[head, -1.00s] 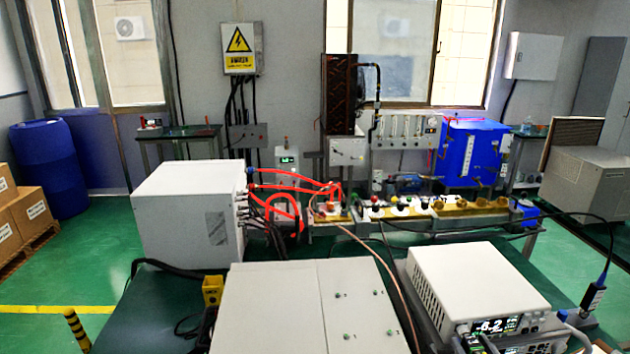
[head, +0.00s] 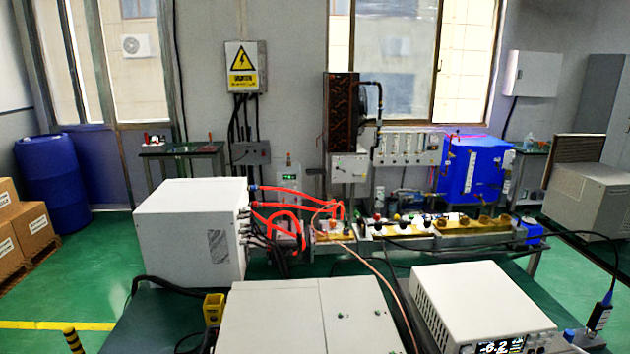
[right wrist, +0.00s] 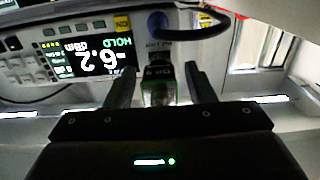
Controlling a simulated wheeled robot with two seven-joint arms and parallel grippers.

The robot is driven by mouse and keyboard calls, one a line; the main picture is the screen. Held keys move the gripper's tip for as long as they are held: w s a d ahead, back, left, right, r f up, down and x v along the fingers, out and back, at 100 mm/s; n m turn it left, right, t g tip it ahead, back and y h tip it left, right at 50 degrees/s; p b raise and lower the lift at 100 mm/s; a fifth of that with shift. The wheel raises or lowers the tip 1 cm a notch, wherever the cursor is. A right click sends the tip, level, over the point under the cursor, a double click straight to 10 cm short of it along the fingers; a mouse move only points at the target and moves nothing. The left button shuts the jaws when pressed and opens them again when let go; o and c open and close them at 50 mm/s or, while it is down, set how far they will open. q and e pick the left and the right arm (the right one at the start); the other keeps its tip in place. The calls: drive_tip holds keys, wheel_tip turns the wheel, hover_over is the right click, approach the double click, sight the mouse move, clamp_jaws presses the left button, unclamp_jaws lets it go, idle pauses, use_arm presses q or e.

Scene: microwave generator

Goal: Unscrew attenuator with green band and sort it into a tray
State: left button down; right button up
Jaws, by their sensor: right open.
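In the right wrist view, the attenuator (right wrist: 159,88) is a short dark cylinder with printed markings and faint green on it. It is in line with a connector on the front of the instrument with the lit display (right wrist: 95,57). My right gripper (right wrist: 160,84) is open, with one finger on each side of the attenuator. Gaps show between the fingers and the attenuator. Neither gripper shows in the head view, and my left gripper is in no view. I cannot make out a sorting tray.
The instrument (head: 480,300) is at the lower right in the head view, beside a wide pale cabinet (head: 300,310). A black cable (head: 595,255) runs down to a small probe (head: 601,315) at its right. A white box (head: 190,230) with red hoses stands behind on the left.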

idle(0.8)
clamp_jaws()
drive_tip(key=shift+s+p, duration=0.1)
drive_tip(key=shift+p, duration=0.2)
drive_tip(key=shift+s+d+p, duration=0.15)
drive_tip(key=shift+s+p, duration=0.55)
drive_tip(key=shift+s, duration=0.75)
drive_tip(key=shift+s+d+p, duration=0.1)
drive_tip(key=shift+s+p, duration=0.6)
drive_tip(key=shift+s, duration=0.75)
